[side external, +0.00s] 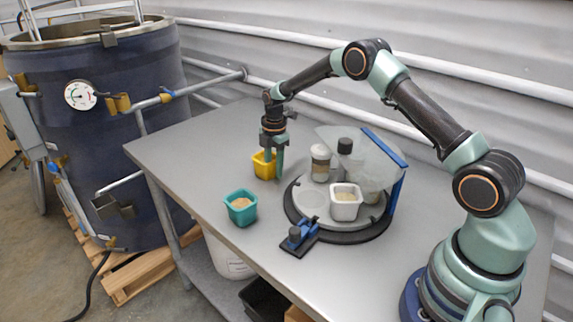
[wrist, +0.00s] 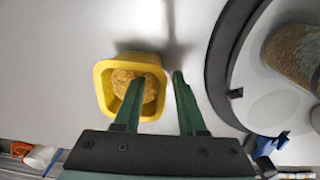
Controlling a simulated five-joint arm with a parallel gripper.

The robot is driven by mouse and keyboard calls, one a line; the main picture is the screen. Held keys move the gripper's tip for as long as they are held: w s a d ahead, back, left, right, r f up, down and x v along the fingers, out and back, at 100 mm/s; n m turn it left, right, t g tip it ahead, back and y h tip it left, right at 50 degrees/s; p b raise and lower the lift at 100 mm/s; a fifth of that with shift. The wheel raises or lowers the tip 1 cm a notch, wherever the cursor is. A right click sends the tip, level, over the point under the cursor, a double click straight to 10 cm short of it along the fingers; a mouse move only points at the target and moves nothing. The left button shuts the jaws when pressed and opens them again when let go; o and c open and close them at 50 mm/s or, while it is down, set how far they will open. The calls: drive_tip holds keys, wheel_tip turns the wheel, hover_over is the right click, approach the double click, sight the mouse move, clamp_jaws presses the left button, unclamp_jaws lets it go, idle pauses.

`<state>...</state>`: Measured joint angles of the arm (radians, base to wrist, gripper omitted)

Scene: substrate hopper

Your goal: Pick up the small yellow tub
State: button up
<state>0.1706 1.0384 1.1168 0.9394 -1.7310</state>
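The small yellow tub (side external: 260,168) stands upright on the grey table, left of the round turntable. In the wrist view the yellow tub (wrist: 103,88) holds a tan, grainy substance. My gripper (side external: 273,168) points down at the tub. In the wrist view my gripper (wrist: 158,77) is open, with a gap between its fingers. The left finger overlaps the tub's inside, and the right finger is beyond its right wall. The tub's right rim shows between the fingers. I cannot tell whether the left finger is down inside the tub or above it.
A teal tub (side external: 240,207) stands on the table in front of the yellow one. The turntable (side external: 312,202) carries a white tub (side external: 346,203) and jars, with a clear shield (side external: 372,160) behind. A blue clamp (side external: 299,238) sits at its front edge. The table's left side is clear.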

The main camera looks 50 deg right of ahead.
clamp_jaws()
drive_tip(key=shift+r, duration=0.1)
idle(1.2)
